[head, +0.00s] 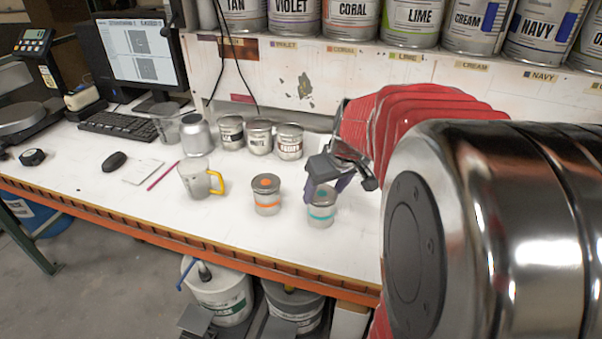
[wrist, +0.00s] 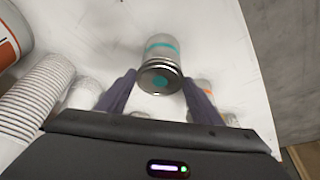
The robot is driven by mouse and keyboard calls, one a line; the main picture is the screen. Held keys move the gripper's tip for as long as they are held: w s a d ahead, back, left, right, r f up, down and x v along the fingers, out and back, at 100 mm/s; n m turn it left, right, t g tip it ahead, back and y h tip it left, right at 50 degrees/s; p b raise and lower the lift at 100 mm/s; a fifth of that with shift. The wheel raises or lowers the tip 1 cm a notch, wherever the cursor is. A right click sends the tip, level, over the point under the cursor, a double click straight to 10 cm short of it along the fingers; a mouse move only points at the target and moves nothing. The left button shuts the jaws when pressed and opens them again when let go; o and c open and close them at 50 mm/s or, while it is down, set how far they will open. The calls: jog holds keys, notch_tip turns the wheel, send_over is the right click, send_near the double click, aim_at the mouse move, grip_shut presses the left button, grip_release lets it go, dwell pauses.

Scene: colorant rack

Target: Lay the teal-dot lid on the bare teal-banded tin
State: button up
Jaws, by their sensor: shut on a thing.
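The teal-banded tin (head: 321,215) stands upright near the front edge of the bench, and its teal band (wrist: 161,48) also shows in the wrist view. My gripper (head: 326,190) is right over the tin, pointing down. In the wrist view my gripper (wrist: 158,80) has its purple fingers on either side of the teal-dot lid (wrist: 160,82) and is shut on it. The lid lies across the tin's top end in that view. I cannot tell whether the lid touches the rim. In the head view my fingers hide the lid.
An orange-banded tin (head: 266,196) with an orange-dot lid stands to the left. A mug (head: 195,179) with a yellow handle is further left. Several small tins (head: 259,138) stand at the back, below a shelf of large cans (head: 350,18). The bench's orange edge (head: 200,242) is close in front.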

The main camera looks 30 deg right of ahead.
jog(key=o, duration=1.1)
jog(key=shift+r, duration=0.1)
jog(key=v, duration=1.3)
jog(key=shift+r, duration=0.25)
jog(key=shift+n+t+y, duration=0.3)
jog(key=shift+n+t, duration=0.2)
jog(key=shift+n, duration=0.2)
jog(key=s+a+f, duration=0.2)
jog(key=s+a, duration=0.1)
jog(key=a, duration=0.4)
jog(key=s+a+f, duration=0.3)
jog(key=a, duration=0.3)
jog(key=s+a+f, duration=0.2)
jog(key=a, duration=0.5)
jog(key=shift+s+a+f, duration=0.35)
jog(key=shift+s, duration=0.05)
